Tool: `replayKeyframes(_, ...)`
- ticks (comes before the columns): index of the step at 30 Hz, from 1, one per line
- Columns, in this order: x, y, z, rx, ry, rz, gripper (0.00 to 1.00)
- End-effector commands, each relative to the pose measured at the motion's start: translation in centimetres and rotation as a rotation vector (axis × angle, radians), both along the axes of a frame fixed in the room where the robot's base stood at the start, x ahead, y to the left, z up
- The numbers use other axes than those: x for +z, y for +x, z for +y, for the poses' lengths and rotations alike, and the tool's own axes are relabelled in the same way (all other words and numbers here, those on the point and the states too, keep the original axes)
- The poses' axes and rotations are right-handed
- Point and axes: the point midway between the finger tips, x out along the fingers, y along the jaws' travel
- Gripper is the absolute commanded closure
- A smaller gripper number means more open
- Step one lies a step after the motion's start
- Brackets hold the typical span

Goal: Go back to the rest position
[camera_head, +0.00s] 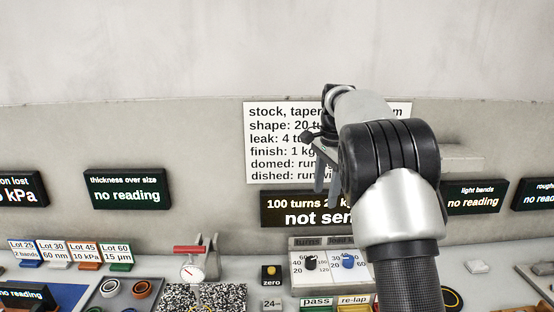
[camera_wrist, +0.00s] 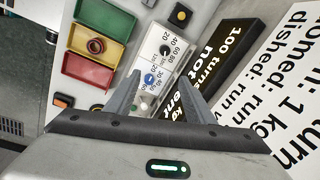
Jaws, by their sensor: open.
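My gripper (camera_head: 326,172) is raised in front of the wall sign (camera_head: 270,140), above the back of the bench, with my arm coming up from the lower right. In the wrist view its two fingers (camera_wrist: 160,98) stand apart with nothing between them. Behind them in that view lies the panel with two knobs (camera_wrist: 150,70). My arm covers the right part of the sign and part of the dark "not sent" display (camera_head: 285,209).
The knob panel (camera_head: 305,262) stands on the bench below my gripper. In the wrist view, red (camera_wrist: 93,40), yellow (camera_wrist: 88,70) and green (camera_wrist: 105,18) trays show.

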Motion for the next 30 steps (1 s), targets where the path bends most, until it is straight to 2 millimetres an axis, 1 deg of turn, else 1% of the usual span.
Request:
replayKeyframes(1,3.2,-2.0,-0.1,0.055,0.004,-0.030,0.51)
replayKeyframes(2,4.4,-3.1,-0.2,0.093,0.002,-0.046,0.51)
replayKeyframes(3,5.9,-4.7,-0.2,0.143,-0.002,-0.067,0.51)
replayKeyframes(5,7.9,-7.3,-0.2,0.224,-0.009,-0.099,0.51)
replayKeyframes(6,9.1,-9.1,-0.1,0.278,-0.018,-0.119,0.51)
replayKeyframes(8,10.7,-11.9,0.0,0.359,-0.033,-0.152,0.51)
replayKeyframes(9,11.5,-13.8,0.2,0.417,-0.045,-0.173,0.51)
replayKeyframes(11,12.4,-16.8,0.4,0.501,-0.070,-0.203,0.51)
replayKeyframes(12,12.8,-18.8,0.5,0.559,-0.088,-0.222,0.51)
replayKeyframes(14,13.2,-21.9,0.8,0.646,-0.118,-0.251,0.51)
replayKeyframes(15,13.2,-23.9,1.0,0.704,-0.142,-0.269,0.51)
replayKeyframes(16,13.1,-25.4,1.1,0.749,-0.160,-0.281,0.51)
replayKeyframes(18,12.6,-28.7,1.4,0.848,-0.207,-0.308,0.51)
replayKeyframes(21,11.3,-32.8,1.6,0.976,-0.275,-0.335,0.51)
replayKeyframes(24,9.8,-35.6,1.7,1.071,-0.331,-0.352,0.51)
replayKeyframes(25,9.4,-36.2,1.7,1.095,-0.346,-0.355,0.51)
replayKeyframes(27,8.6,-37.3,1.7,1.134,-0.371,-0.358,0.51)
replayKeyframes(30,8.0,-38.0,1.7,1.162,-0.389,-0.360,0.51)
